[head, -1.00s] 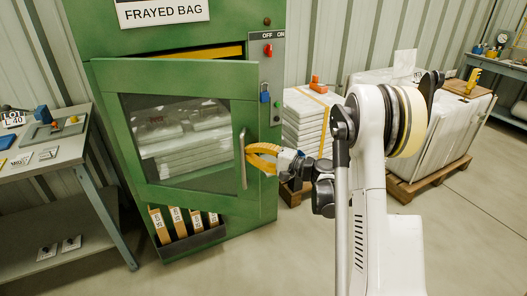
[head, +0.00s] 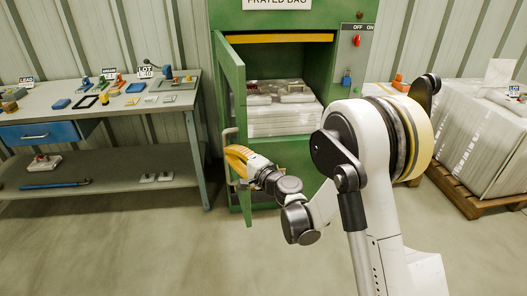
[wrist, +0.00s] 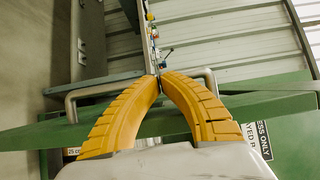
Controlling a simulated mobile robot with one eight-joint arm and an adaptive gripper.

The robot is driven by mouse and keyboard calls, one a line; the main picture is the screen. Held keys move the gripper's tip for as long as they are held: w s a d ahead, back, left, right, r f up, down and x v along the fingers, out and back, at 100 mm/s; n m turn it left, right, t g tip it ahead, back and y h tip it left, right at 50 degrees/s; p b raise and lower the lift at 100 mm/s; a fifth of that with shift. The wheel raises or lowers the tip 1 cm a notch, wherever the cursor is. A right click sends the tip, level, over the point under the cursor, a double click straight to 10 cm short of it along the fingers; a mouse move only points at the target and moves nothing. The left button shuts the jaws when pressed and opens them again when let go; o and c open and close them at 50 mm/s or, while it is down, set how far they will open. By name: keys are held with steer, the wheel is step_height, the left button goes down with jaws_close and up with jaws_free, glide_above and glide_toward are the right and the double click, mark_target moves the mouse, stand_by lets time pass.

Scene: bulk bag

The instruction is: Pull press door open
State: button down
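The green press door (head: 236,95) stands swung wide open on its left side, seen nearly edge-on in the head view. The green press (head: 347,45) shows its opening, with stacked clear-wrapped white bags (head: 285,121) inside. My gripper (head: 232,153) is at the door's grey bar handle (head: 229,132), on the door's outer face. The exact contact is partly hidden by the fingers.
A workbench (head: 120,104) with small tools and signs stands to the left, close to the open door. A wrapped stack (head: 485,125) on a wooden pallet (head: 475,200) stands at the right. The floor in front is clear.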

steer(key=a, duration=0.8)
steer(key=shift+s+a, duration=0.15)
steer(key=shift+a, duration=0.05)
steer(key=shift+d, duration=0.15)
